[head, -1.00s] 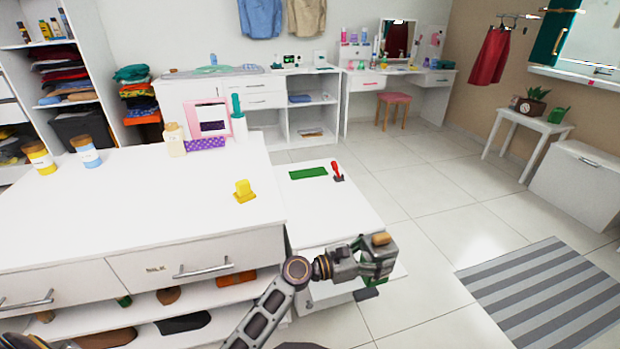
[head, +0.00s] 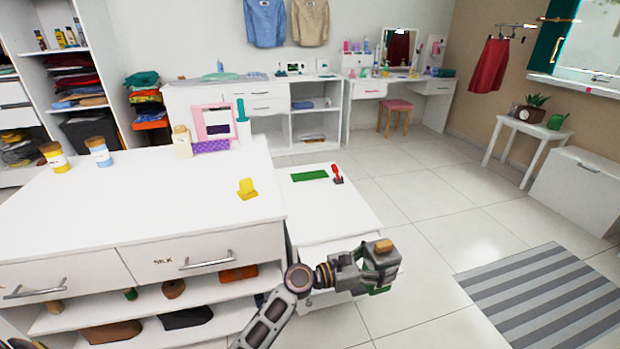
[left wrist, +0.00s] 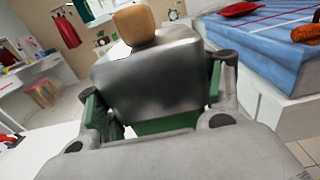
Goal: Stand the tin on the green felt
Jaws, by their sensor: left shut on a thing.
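The tin is a grey metal box with a tan rounded knob on top. My left gripper (head: 372,277) is shut on the tin (head: 386,262) and holds it up in the air, in front of the low white cabinet. In the left wrist view the tin (left wrist: 160,80) sits between the green finger pads, its knob up and slightly tilted in the picture. The green felt (head: 310,176) is a flat rectangle on the low cabinet's top, farther back and to the left of the gripper. My right gripper is not in view.
A red-handled stamp-like object (head: 337,175) stands just right of the felt. A yellow object (head: 247,189) is on the higher white counter (head: 130,215) to the left. The low cabinet's top (head: 335,212) is bare in front of the felt.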

